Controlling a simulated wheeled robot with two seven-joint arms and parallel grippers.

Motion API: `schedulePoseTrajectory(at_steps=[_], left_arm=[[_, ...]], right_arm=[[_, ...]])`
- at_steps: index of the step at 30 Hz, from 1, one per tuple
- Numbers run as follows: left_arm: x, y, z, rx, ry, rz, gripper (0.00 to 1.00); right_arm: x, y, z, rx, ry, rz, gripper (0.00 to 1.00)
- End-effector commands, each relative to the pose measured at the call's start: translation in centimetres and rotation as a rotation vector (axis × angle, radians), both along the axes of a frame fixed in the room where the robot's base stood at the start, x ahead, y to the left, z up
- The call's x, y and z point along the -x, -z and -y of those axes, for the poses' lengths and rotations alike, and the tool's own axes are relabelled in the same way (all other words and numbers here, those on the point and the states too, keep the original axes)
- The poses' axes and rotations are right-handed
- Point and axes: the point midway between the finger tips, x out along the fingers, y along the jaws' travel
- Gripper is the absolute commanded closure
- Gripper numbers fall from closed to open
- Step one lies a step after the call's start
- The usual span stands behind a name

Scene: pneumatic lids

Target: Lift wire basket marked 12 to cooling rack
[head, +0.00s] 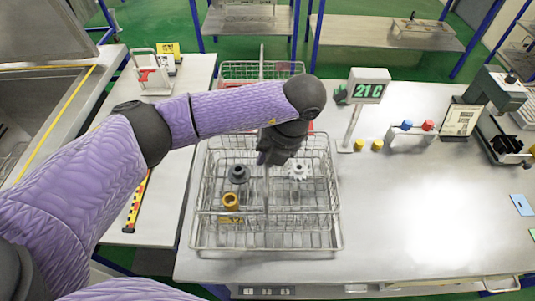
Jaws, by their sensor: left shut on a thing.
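A wire basket (207,193) stands on the steel table in the middle of the head view, with a dark gear (238,174), a white gear (299,171) and a yellow ring (230,201) inside. A small yellow tag (232,220) shows near its front; I cannot read its number. My left gripper (268,156) points down over the basket's middle, shut at the top of its upright central handle (267,190). The wrist hides part of the grip and the basket's back. My right gripper is not in view. I cannot tell which thing is the cooling rack.
Another wire basket (228,68) with a tall handle stands behind my forearm. A 21 C display (368,86) on a post and red and blue knobs (428,125) stand to the right. The table's right front (420,220) is clear. Blue-framed shelves (390,33) stand behind.

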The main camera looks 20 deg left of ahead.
Motion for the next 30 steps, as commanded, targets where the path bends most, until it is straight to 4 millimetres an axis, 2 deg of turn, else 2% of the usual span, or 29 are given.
schedulePoseTrajectory(at_steps=[30], left_arm=[[0.1,1.9,0.0,0.001,0.0,-0.004,1.0]], right_arm=[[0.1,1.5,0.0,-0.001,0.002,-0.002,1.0]])
